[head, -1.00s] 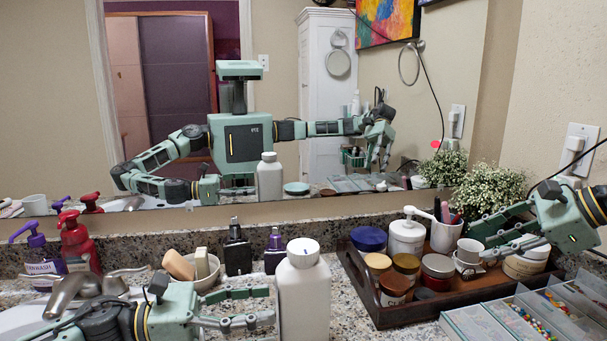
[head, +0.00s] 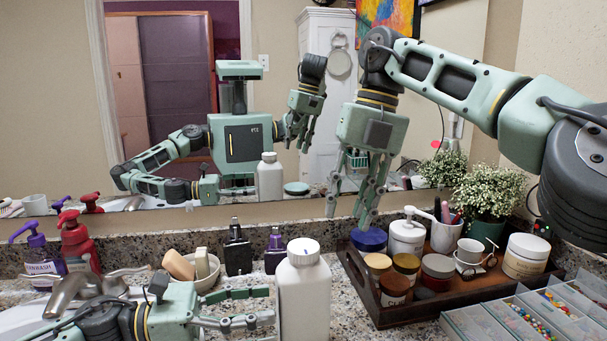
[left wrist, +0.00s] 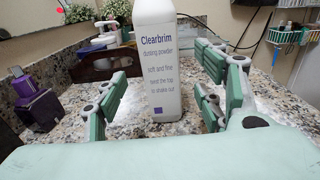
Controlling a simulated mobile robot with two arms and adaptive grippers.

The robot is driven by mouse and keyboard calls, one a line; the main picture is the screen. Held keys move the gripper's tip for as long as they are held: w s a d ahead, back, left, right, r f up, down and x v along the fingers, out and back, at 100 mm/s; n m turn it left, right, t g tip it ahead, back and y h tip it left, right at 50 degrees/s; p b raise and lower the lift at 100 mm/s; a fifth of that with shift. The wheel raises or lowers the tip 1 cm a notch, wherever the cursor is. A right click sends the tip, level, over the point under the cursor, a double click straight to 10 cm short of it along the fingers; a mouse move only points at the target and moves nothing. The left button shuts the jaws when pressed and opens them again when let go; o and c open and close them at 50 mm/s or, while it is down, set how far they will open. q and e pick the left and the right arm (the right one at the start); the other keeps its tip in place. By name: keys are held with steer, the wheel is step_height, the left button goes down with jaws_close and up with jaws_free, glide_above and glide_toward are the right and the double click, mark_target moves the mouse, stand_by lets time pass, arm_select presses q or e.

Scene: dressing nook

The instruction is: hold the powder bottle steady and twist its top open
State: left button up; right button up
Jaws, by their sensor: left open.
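The powder bottle (head: 304,295) is white with a white ribbed top (head: 303,251) and stands upright on the speckled counter. It also shows in the left wrist view (left wrist: 157,60), with the words "Clearbrim dusting powder" facing that camera. My left gripper (head: 268,306) is open just left of the bottle in the head view. In the left wrist view its fingers stand apart on either side of the bottle, without clear contact. My right gripper (head: 346,213) hangs fingers down above and behind the bottle, to its right; its fingers look apart, and nothing shows between them.
A dark wooden tray (head: 399,319) with several jars stands right of the bottle. A clear bead organiser (head: 470,326) lies at the front right. Pump bottles (head: 77,243), a tap (head: 85,287) and a soap bowl (head: 208,270) stand left. A mirror fills the back wall.

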mark_target(304, 305)
arm_select(q)
steer(key=shift+d, duration=0.15)
steer(key=d, duration=0.2)
steer(key=w+d, duration=0.1)
steer(key=d, duration=0.4)
steer(key=shift+w+d, duration=0.2)
steer(key=shift+w, duration=0.05)
arm_select(e)
steer(key=s+a+r+m+h, duration=0.2)
steer(key=s+a+r+m, duration=0.3)
steer(key=a+r, duration=0.1)
steer(key=shift+s+a+r+t+h, duration=0.3)
steer(key=shift+a+t, duration=0.1)
steer(key=shift+a, duration=0.3)
arm_select(q)
steer(key=c, duration=1.5)
